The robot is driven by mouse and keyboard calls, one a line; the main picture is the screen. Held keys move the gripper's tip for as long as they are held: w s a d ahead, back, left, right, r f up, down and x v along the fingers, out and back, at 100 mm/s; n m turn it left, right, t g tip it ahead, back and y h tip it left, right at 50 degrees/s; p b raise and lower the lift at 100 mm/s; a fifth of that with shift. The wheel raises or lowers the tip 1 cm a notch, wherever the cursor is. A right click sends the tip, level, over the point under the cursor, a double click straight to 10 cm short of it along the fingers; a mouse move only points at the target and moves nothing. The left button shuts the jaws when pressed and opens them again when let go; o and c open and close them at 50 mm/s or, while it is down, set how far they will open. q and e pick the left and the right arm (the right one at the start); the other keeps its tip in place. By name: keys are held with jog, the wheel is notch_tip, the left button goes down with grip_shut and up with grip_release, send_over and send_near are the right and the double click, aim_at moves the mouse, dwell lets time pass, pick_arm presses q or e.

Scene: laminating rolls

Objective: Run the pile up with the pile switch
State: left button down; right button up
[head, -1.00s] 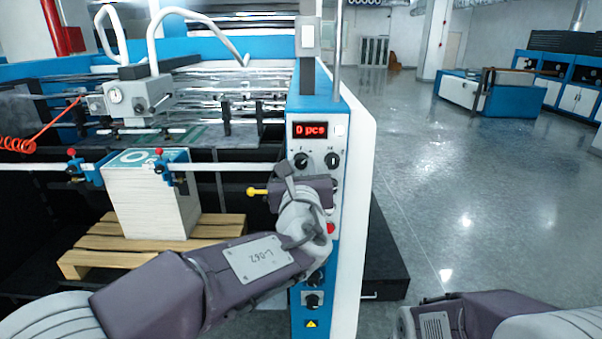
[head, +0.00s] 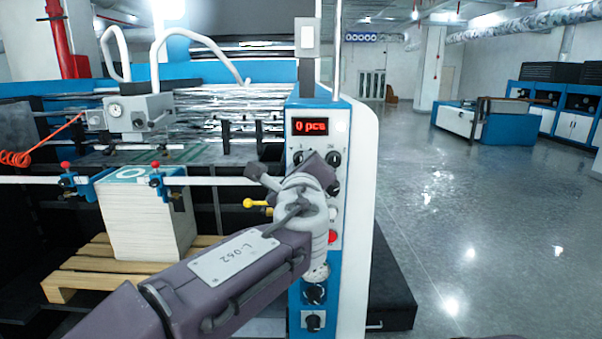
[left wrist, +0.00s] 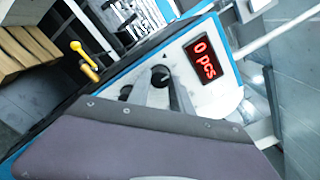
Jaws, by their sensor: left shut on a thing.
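The pile (head: 148,222) is a tall block of pale sheets with a green-and-white top sheet, upright on a wooden pallet (head: 75,272) at the left. The blue-and-white control panel (head: 345,125) has a red display (head: 310,126) reading "0 pcs". My left gripper (left wrist: 163,88) is at the panel, its fingers shut on the black rotary switch (left wrist: 160,75) just below the display. I take this for the pile switch; its label is too small to read. In the head view my gripper and wrist cover part of the knobs. My right gripper is out of view.
A yellow-tipped lever (head: 256,203) sticks out left of the panel, close to my left wrist. A red button (head: 331,237) and lower knobs (head: 314,293) sit below. A white bar (head: 222,181) crosses in front of the pile. The floor at the right is clear.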

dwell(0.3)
pick_arm(q)
jog(key=c, duration=1.1)
grip_release()
jog(key=shift+w, duration=0.1)
jog(key=shift+c, duration=0.2)
jog(key=s+b, duration=0.2)
jog(key=s, duration=0.7)
